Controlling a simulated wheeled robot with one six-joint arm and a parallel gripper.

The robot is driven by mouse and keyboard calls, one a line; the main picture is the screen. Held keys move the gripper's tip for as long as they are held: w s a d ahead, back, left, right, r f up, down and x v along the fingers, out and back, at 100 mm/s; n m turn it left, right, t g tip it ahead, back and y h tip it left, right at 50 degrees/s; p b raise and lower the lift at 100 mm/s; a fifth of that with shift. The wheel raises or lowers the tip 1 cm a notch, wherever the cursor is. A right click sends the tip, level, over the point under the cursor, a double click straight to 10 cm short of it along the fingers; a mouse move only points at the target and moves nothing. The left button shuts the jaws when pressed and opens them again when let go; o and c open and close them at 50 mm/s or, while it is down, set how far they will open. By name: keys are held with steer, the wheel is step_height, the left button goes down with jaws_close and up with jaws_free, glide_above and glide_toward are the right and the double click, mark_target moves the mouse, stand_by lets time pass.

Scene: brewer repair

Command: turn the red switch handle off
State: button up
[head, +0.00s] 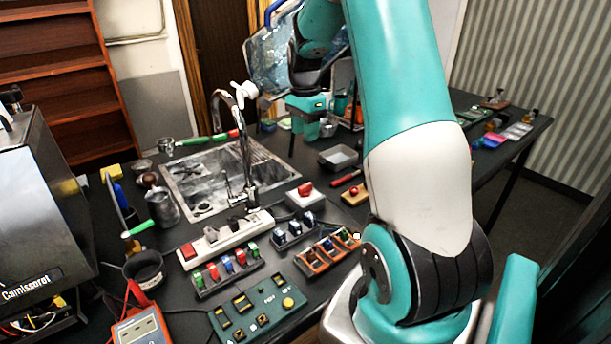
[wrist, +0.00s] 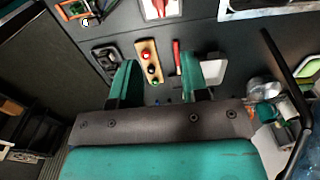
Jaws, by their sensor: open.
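The red switch handle (head: 305,188) sits on a white box (head: 306,203) on the dark worktop, between the sink and the rows of small switches. The handle also shows at the top edge of the wrist view (wrist: 158,5), where it is partly cut off. My gripper (head: 308,125) is above the worktop behind the box, apart from the handle. In the wrist view, my gripper (wrist: 158,63) is open and its two teal fingers are apart with nothing held between them. Its fingers point toward a wooden block with round buttons (wrist: 148,62).
A grey tray (head: 338,157) and a red-handled tool (head: 346,178) lie near the box. The sink (head: 205,177) with its tall tap (head: 243,150) is to the left. A white power strip (head: 225,239) and a green control panel (head: 258,308) stand in front.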

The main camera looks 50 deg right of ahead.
mark_target(305, 185)
step_height(305, 185, down, 17)
steer(key=p, duration=0.4)
jaws_close()
